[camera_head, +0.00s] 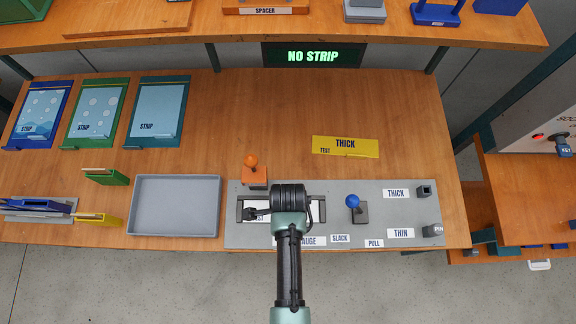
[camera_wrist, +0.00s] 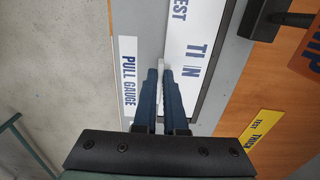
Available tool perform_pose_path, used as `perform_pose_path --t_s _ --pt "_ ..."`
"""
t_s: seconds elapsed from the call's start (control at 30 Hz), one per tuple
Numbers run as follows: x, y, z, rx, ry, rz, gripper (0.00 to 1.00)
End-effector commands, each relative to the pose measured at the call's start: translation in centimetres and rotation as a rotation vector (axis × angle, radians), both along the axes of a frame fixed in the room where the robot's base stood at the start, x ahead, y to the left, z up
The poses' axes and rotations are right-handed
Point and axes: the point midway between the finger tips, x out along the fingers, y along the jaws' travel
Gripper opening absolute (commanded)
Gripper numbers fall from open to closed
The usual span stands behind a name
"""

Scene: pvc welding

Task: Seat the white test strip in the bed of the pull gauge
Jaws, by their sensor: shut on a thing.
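The white test strip, marked TEST THIN (camera_wrist: 192,50), lies along the bed of the pull gauge in the wrist view. A dark bed edge (camera_wrist: 214,75) runs along its right side. My gripper (camera_wrist: 164,72) has its two blue fingers close together on a narrow white piece at the strip's left edge. In the head view my wrist covers the fingers and much of the pull gauge (camera_head: 240,212); a little white shows inside its dark frame. Whether the strip rests fully down in the bed cannot be told. The display (camera_head: 313,56) reads NO STRIP.
An orange-knobbed clamp (camera_head: 252,172) stands behind the bed, a blue-knobbed lever (camera_head: 354,205) to its right. A yellow THICK test card (camera_head: 345,146) lies behind the gauge board. An empty grey tray (camera_head: 176,181) sits left. The table's middle is clear.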

Motion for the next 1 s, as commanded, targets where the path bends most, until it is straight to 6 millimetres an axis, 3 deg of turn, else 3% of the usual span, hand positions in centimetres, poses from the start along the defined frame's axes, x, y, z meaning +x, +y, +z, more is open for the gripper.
perform_pose_path --t_s 0.73,0.77,0.9,0.93,1.0 --pt "-0.02 0.00 -0.71 0.000 0.001 0.000 0.00" --pt "-0.02 0.00 -0.69 0.000 0.001 0.000 0.12" --pt "-0.01 0.00 -0.66 0.000 0.001 0.000 0.37" --pt "-0.01 0.00 -0.66 0.000 0.001 0.000 0.43" --pt "-0.01 0.00 -0.66 0.000 0.000 0.000 0.44"
